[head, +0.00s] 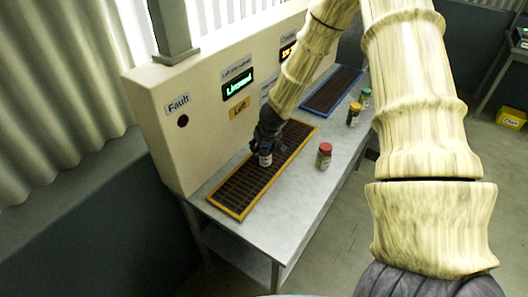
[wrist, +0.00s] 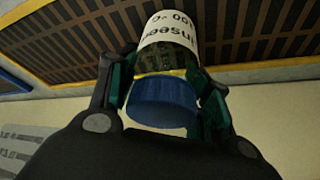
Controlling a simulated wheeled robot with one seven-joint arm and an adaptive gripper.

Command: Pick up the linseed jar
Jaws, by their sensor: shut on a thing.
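The linseed jar (head: 265,159) has a blue lid and a white label, and it stands at or just above the orange-framed grate. In the wrist view the jar's label (wrist: 170,29) shows upside-down lettering that reads partly as "nseed", and its blue lid (wrist: 161,101) faces my gripper. My gripper (wrist: 163,88) is shut on the jar, with a finger on either side of it near the lid. In the head view my gripper (head: 267,141) points down over the grate (head: 233,212). I cannot tell whether the jar's base touches the grate.
A red-lidded jar (head: 324,157) stands on the metal table (head: 283,228) right of the grate. An orange-lidded jar (head: 354,114) and a green-lidded jar (head: 365,98) stand farther back, near a blue-framed grate (head: 332,91). A cream panel (head: 205,150) with a lit "Linseed" display rises behind.

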